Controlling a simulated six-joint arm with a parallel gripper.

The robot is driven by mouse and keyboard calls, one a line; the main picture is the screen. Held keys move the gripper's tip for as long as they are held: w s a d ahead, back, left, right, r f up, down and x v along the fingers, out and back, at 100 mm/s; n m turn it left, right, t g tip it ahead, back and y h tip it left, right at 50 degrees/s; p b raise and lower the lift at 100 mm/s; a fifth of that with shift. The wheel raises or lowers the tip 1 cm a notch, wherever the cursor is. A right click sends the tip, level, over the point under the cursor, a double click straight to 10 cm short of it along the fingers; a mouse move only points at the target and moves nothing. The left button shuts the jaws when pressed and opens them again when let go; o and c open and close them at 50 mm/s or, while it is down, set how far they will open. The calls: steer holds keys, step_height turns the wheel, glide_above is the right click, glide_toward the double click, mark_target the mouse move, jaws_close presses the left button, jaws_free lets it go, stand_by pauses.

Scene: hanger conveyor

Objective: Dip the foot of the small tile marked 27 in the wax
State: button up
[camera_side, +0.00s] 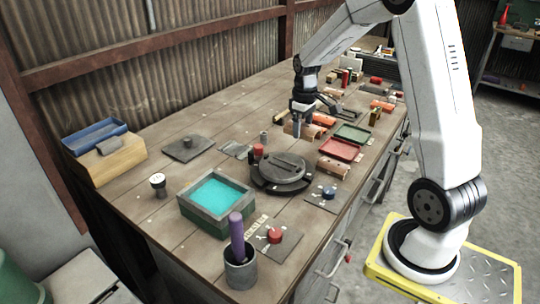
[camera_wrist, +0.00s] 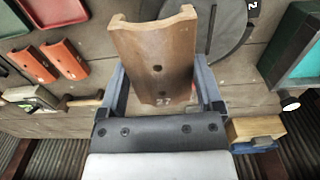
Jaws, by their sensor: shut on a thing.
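The wax (camera_side: 217,191) is a turquoise surface in a grey-green square tank (camera_side: 203,220) nearer the camera. The tank (camera_wrist: 297,78) also shows at the wrist view's right edge.
A dark round turntable (camera_side: 282,174) with a red knob stands between my gripper and the tank. A red tray (camera_side: 341,149), a green tray (camera_side: 353,133) and another brown tile (camera_side: 333,168) lie to the right. A cup (camera_side: 240,271) with a purple-handled tool stands before the tank.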

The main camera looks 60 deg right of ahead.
steer(key=w+a, duration=0.3)
steer(key=a, duration=0.4)
steer(key=w+a, duration=0.4)
steer(key=a, duration=0.3)
glide_above(216, 200)
steer(key=shift+r, duration=0.25)
steer(key=shift+f, duration=0.15)
steer(key=shift+f, duration=3.55)
steer(key=shift+f, duration=0.7)
steer(key=shift+r, duration=1.5)
